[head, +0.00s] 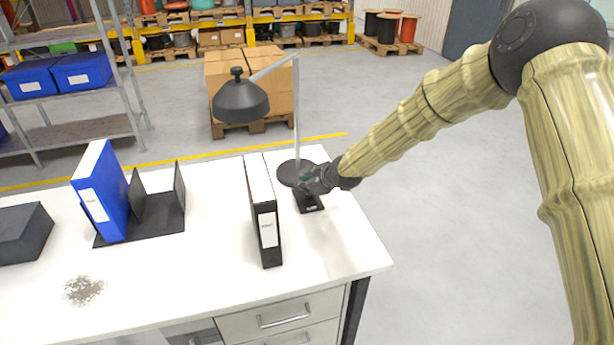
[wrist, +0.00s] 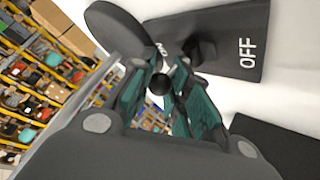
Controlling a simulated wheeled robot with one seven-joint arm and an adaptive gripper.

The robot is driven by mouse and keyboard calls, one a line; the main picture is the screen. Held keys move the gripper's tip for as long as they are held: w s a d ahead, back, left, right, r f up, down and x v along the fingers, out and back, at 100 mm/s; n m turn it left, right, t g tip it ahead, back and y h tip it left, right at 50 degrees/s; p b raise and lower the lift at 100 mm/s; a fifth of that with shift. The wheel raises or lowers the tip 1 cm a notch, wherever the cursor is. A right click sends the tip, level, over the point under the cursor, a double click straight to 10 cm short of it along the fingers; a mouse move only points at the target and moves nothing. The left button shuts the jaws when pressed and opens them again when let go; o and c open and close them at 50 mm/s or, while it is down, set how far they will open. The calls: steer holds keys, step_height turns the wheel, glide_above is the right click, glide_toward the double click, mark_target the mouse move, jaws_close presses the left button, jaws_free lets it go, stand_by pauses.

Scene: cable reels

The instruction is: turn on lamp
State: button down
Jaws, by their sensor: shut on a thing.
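A desk lamp with a dark grey shade (head: 241,101) stands on the white table on a round dark base (head: 289,173). No glow shows from the shade. A black switch box (head: 309,204) lies beside the base. In the wrist view the switch box (wrist: 240,40) carries a white OFF label, and a second label is partly hidden by my fingers. My gripper (head: 308,182) is at the switch box. In the wrist view my gripper (wrist: 160,82) has its teal-padded fingers closed around a small dark round knob (wrist: 158,85). The knob's link to the switch is hidden.
A black binder (head: 263,215) stands upright just left of the switch box. A blue binder (head: 101,190) in a dark holder (head: 160,214), a dark box (head: 22,234) and a small grey pile (head: 84,290) are farther left. The table front is mostly clear.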

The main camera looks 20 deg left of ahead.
steer(key=shift+w+a+g+h+p, duration=0.2)
steer(key=shift+g+h+p, duration=0.25)
steer(key=shift+p, duration=0.5)
steer(key=c, duration=1.3)
jaws_free()
steer(key=shift+f, duration=0.1)
steer(key=v, duration=1.2)
steer(key=shift+w, duration=0.1)
